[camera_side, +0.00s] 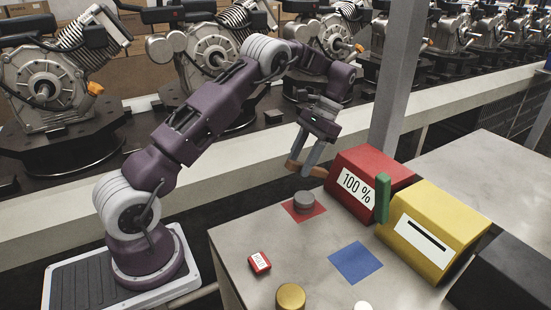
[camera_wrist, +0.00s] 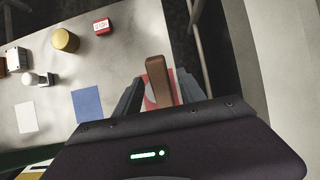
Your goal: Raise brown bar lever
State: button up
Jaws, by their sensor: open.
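The brown bar lever (camera_side: 319,171) sticks out from the left end of the red box (camera_side: 366,160) marked "100 %" and lies close to level. In the wrist view the brown bar (camera_wrist: 157,82) runs between the two fingers of my gripper (camera_wrist: 158,77), with a gap visible on both sides. In the side view my gripper (camera_side: 299,165) points down at the bar, and its fingers partly cover it. The gripper is open. Whether either finger touches the bar is not clear.
A green upright lever (camera_side: 382,198) stands between the red box and a yellow box (camera_side: 437,225). A grey cylinder (camera_side: 304,202) sits on a red square below the gripper. A blue square (camera_side: 356,262), a small red block (camera_side: 260,262) and a gold cylinder (camera_side: 291,296) are nearer the camera.

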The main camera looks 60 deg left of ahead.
aim_at(293, 162)
jog(key=shift+s+f+t, duration=0.5)
jog(key=shift+s+t, duration=0.1)
jog(key=shift+t, duration=0.1)
jog(key=r+t, duration=0.1)
jog(key=s+r+t, duration=0.1)
jog(key=t, duration=0.1)
jog(key=r+t, duration=0.1)
jog(key=shift+s+d+r, duration=0.2)
jog(key=shift+s+r, duration=0.05)
jog(key=shift+r, duration=0.1)
jog(key=s+d+r+t, duration=0.2)
jog(key=s+d+r, duration=0.35)
jog(key=r, duration=0.25)
jog(key=s+d+r+t, duration=0.1)
jog(key=s+d+r, duration=0.1)
jog(key=s+d, duration=0.2)
jog(key=s+d+r+t, duration=0.2)
jog(key=s+d, duration=0.3)
jog(key=s, duration=0.6)
jog(key=shift+s+d+r, duration=0.15)
jog(key=shift+d+r, duration=0.15)
jog(key=shift+r, duration=0.55)
